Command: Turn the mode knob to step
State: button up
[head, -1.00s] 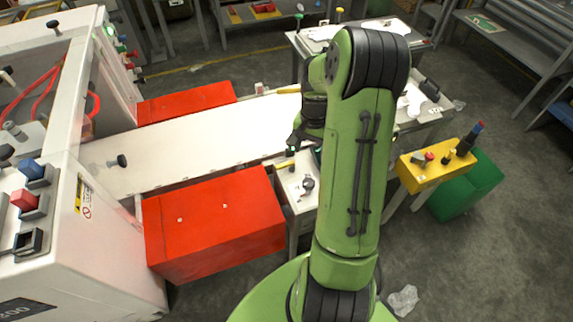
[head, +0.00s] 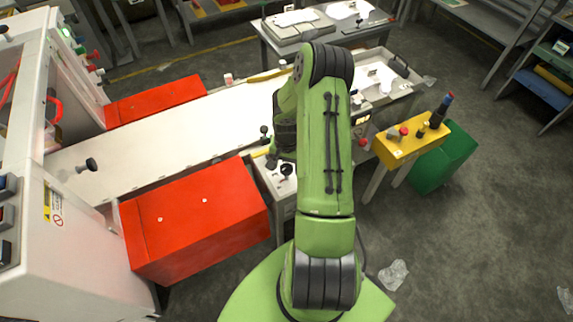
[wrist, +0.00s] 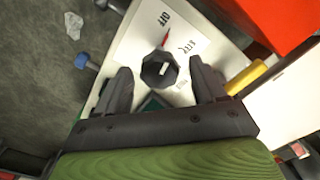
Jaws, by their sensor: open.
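The mode knob (wrist: 159,70) is a dark, faceted knob with a pale mark on its face, on a white panel (wrist: 132,48). A red mark sits beside it, between a label reading OFF and a second label that looks like STEP. A third label is too faint to read. My gripper (wrist: 160,66) is open, with one finger on each side of the knob and visible gaps between; I cannot tell whether its tips reach down around it. In the head view the knob (head: 286,169) shows just right of my dark fingers (head: 272,160).
A red box (head: 195,215) stands left of the panel, beside a long white conveyor (head: 165,140). A yellow handle (wrist: 246,78) is close to my right finger, and a blue knob (wrist: 82,61) lies to the left. A yellow control box (head: 408,143) stands right.

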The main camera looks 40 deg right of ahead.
jog(key=c, duration=1.1)
jog(key=shift+o, duration=0.2)
jog(key=shift+m, duration=0.4)
jog(key=m+b, duration=0.2)
jog(key=m, duration=0.3)
jog(key=shift+m, duration=0.3)
jog(key=m+b, duration=0.1)
jog(key=m, duration=0.4)
jog(key=shift+b, duration=0.4)
jog(key=shift+r+m, duration=0.1)
jog(key=shift+m, duration=0.2)
jog(key=o, duration=1.1)
jog(key=shift+c, duration=0.2)
